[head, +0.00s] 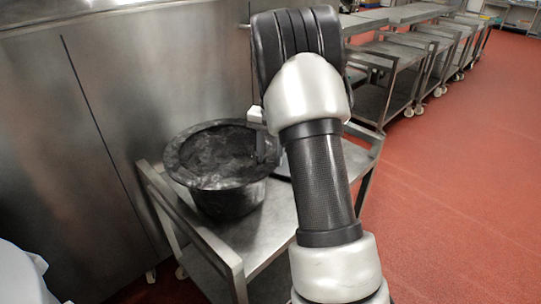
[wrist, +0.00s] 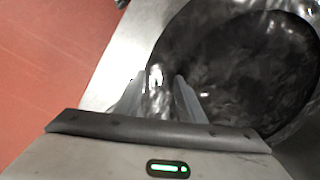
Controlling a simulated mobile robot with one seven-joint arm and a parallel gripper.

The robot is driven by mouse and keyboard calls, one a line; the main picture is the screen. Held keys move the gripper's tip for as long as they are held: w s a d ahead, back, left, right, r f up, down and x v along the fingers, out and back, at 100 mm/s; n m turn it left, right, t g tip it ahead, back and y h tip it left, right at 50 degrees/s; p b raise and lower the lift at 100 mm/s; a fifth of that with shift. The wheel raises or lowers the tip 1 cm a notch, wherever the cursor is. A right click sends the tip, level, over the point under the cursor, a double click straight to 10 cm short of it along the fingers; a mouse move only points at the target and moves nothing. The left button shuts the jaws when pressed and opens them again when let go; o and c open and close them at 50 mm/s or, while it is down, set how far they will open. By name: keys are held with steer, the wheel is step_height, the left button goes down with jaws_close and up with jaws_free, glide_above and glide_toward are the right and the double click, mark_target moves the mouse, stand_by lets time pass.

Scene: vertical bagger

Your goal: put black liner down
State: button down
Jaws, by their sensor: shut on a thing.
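The black liner (head: 225,200) is a round, tub-shaped thing with a wide rim and a shiny, crinkled inside. It is upright over the left part of the steel cart top (head: 275,228); whether its base bears fully on it I cannot tell. My gripper (head: 263,142) is at the liner's right rim, partly hidden by my arm. In the wrist view, my gripper (wrist: 158,88) has its fingers on either side of a shiny dark edge at the side of the liner (wrist: 230,65), shut on it.
A steel wall (head: 100,130) stands close behind and left of the cart. More steel carts (head: 395,75) stand in a row at the back right. The red floor (head: 460,190) on the right is clear. Something white (head: 20,275) shows at the lower left.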

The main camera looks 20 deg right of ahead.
steer(key=c, duration=1.2)
jaws_free()
